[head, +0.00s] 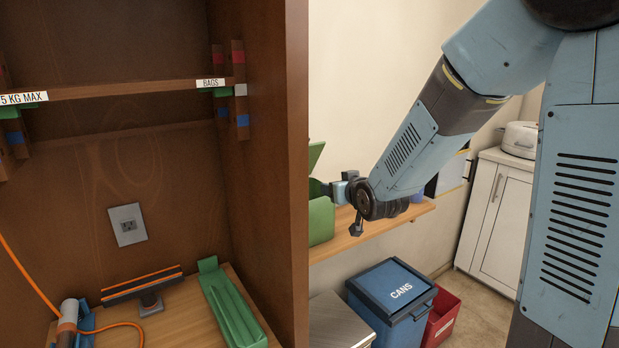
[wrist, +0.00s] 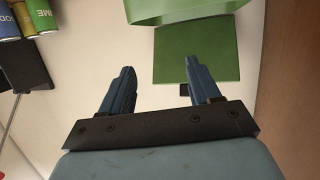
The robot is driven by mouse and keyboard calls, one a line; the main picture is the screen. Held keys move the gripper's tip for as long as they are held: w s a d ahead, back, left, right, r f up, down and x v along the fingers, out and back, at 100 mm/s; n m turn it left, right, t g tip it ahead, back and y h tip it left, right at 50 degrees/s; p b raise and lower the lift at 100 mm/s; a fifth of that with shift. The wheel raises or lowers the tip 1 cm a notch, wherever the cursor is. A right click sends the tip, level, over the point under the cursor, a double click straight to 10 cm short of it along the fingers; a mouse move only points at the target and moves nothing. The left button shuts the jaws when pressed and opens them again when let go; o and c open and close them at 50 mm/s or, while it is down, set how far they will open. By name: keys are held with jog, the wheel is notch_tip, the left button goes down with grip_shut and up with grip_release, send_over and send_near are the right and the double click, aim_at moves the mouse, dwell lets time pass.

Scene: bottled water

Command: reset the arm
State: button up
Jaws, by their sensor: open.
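My gripper (wrist: 159,66) shows in the wrist view with its two blue fingers spread apart and nothing between them. In the head view my arm comes in from the upper right, bent at the elbow. Its end, with my gripper (head: 341,189), is beside a green open box (head: 321,222) on a wooden wall shelf (head: 375,229). The fingertips are hard to make out there. In the wrist view the green box (wrist: 195,50) lies just beyond the fingers. I cannot tell whether they touch it.
A brown wooden cabinet (head: 297,150) fills the left, close to the green box. A blue CANS bin (head: 390,300) and a red bin (head: 443,315) stand below the shelf. A white cupboard (head: 497,215) is behind my arm. Several cans (wrist: 30,18) show in the wrist view.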

jog(key=s+d+r+m+g+h, duration=0.1)
jog(key=s+d, duration=0.4)
jog(key=s, duration=0.5)
jog(key=s+d+r+m+g+h, duration=0.1)
jog(key=s+d+r+g+h, duration=0.1)
jog(key=s+d, duration=0.4)
jog(key=s+d+r+m+g+h, duration=0.1)
jog(key=s+d+r+g, duration=0.3)
jog(key=s, duration=1.1)
jog(key=shift+s+d+m+g+h, duration=0.35)
jog(key=shift+d+m+g, duration=0.15)
jog(key=shift+d, duration=0.35)
